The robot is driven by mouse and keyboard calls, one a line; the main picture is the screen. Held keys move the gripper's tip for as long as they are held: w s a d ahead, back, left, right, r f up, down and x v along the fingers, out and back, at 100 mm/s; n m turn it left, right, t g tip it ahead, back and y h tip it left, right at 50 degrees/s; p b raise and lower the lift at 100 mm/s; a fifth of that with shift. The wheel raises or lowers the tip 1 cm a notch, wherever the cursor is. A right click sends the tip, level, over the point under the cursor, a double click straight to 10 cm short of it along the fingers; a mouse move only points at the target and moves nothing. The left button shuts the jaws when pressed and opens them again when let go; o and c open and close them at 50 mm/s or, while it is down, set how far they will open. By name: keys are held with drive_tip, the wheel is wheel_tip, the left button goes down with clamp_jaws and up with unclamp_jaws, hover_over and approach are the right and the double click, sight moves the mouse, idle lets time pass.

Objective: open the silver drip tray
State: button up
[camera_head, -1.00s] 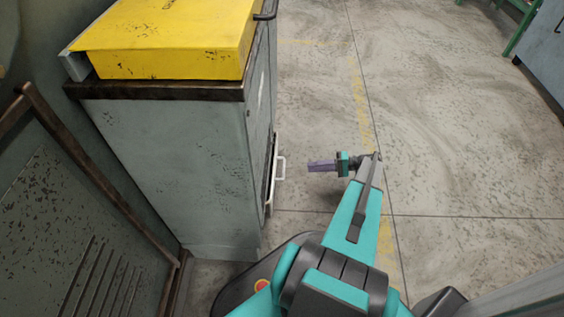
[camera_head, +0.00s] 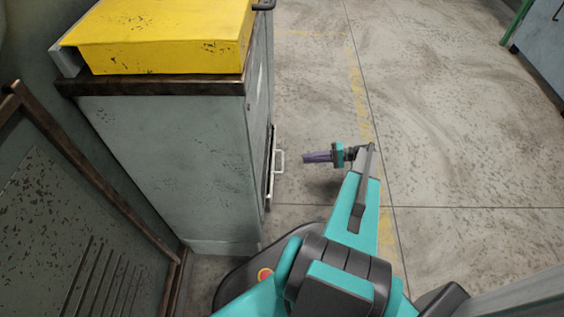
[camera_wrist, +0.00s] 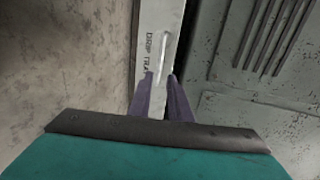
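The silver drip tray (camera_wrist: 170,18) shows in the wrist view as a narrow pale front with dark "DRIP TRAY" lettering and a slim bar handle (camera_wrist: 164,52). In the head view its front is nearly edge-on, low on the grey cabinet's right side, with the pale handle (camera_head: 279,162) sticking out. My gripper (camera_head: 304,157) is just right of the handle, with a small gap between them. In the wrist view its purple fingers (camera_wrist: 160,75) are apart, with the tray front visible between them. They look empty, pointing toward the handle's lower end. The tray front looks flush with the cabinet.
The grey cabinet (camera_head: 170,160) carries a yellow box (camera_head: 165,45) on its dark-edged top. A grey panel with slots (camera_head: 60,220) stands at the left. The concrete floor (camera_head: 460,140) to the right is open. A blue-grey unit (camera_head: 545,50) stands far right.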

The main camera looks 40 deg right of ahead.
sight(283, 160)
drive_tip(key=b+x, duration=0.3)
drive_tip(key=x, duration=0.7)
drive_tip(key=shift+w+a+f+b, duration=0.1)
drive_tip(key=shift+a+f+b, duration=0.1)
drive_tip(key=shift+b, duration=0.15)
drive_tip(key=shift+x, duration=0.95)
drive_tip(key=shift+r, duration=0.15)
clamp_jaws()
